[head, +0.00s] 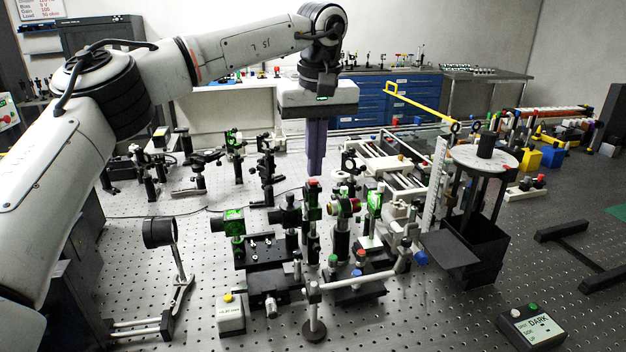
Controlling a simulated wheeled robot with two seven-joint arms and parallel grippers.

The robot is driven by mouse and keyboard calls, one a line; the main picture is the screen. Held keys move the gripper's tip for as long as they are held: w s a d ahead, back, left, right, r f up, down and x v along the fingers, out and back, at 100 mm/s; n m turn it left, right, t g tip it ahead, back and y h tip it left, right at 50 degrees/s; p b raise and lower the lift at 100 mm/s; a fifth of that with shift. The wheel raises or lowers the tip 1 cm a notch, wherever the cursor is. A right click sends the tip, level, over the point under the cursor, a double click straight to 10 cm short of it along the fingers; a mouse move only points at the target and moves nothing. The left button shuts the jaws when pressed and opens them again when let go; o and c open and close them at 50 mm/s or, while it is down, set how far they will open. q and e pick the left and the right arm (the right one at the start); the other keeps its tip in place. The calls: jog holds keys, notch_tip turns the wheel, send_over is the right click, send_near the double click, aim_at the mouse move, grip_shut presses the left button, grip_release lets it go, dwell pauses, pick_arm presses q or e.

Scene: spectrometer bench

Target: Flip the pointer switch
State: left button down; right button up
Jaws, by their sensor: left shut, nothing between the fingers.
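My left gripper (316,172) hangs from the arm that comes in from the left and points straight down. Its purple fingers are shut together with nothing between them. In the picture its tips are just above the cluster of optical mounts in the middle of the bench. No part is plainly readable as the pointer switch. My right gripper is out of view.
The perforated bench (440,318) carries several lens mounts with green-lit parts (234,222). A black stand with a round top (484,157) and a white rail frame (385,165) are to the right. A round black lens holder (159,232) stands left. Bare bench shows at front right.

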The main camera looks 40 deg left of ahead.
aim_at(315, 182)
pick_arm(q)
jog(key=shift+f+b, duration=0.3)
jog(key=shift+f, duration=0.5)
dwell(0.4)
jog(key=shift+r+p, duration=1)
jog(key=shift+r, duration=0.3)
notch_tip(315, 182, up, 4)
jog(key=shift+r, duration=0.25)
